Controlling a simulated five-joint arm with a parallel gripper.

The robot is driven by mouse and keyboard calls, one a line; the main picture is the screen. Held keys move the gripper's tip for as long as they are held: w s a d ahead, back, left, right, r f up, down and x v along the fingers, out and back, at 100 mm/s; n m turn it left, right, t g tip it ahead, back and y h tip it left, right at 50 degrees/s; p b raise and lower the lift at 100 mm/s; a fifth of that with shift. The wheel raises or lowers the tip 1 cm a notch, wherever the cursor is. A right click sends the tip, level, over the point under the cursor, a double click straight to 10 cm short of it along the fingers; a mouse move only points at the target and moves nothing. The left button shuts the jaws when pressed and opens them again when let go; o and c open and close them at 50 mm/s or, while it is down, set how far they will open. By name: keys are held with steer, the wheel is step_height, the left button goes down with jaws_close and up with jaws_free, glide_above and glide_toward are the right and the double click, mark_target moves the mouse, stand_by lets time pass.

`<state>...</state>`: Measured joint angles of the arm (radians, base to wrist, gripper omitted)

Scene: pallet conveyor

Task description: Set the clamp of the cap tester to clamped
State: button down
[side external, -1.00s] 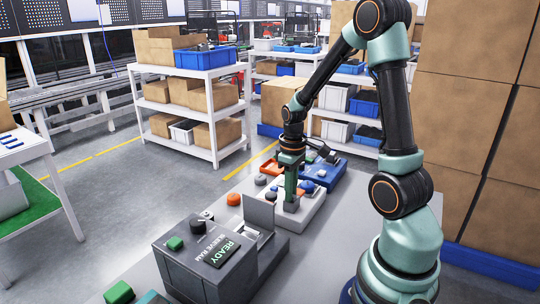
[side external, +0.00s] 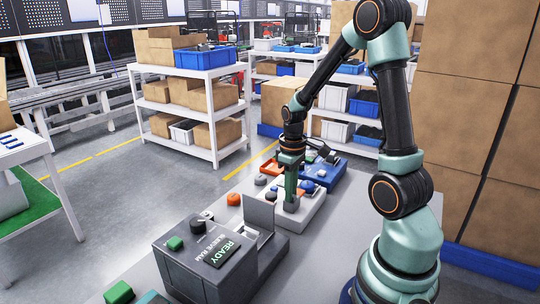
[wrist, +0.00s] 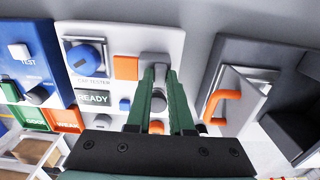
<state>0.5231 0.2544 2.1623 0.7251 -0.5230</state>
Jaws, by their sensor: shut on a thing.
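The cap tester (wrist: 115,35) is a white panel in the wrist view, with its name printed above a dark READY display (wrist: 94,98). It carries a round blue part (wrist: 86,57) in a square frame and an orange block (wrist: 125,67). My gripper (wrist: 160,76) has its green fingers shut on a grey handle (wrist: 158,102) at the tester's right side. The fingers hide part of this handle, and I cannot read its setting. In the side view my gripper (side external: 291,205) points down onto the white tester (side external: 313,208).
A blue unit (wrist: 28,50) with a TEST button stands left of the tester in the wrist view. A grey machine (wrist: 228,50) with an orange handle (wrist: 218,100) stands close on the right. In the side view a dark box (side external: 185,272) sits nearer the camera.

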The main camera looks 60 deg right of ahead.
steer(key=shift+d, duration=2.05)
steer(key=c, duration=0.8)
jaws_free()
steer(key=shift+a+r, duration=0.1)
step_height(320, 180, up, 12)
steer(key=a+r+t, duration=0.2)
steer(key=a, duration=0.8)
steer(key=s+a+r+t, duration=0.1)
steer(key=a+r+t, duration=0.1)
steer(key=a, duration=0.9)
steer(key=shift+s+a+r+t, duration=0.15)
steer(key=shift+s+r+t, duration=0.1)
steer(key=shift+t, duration=0.55)
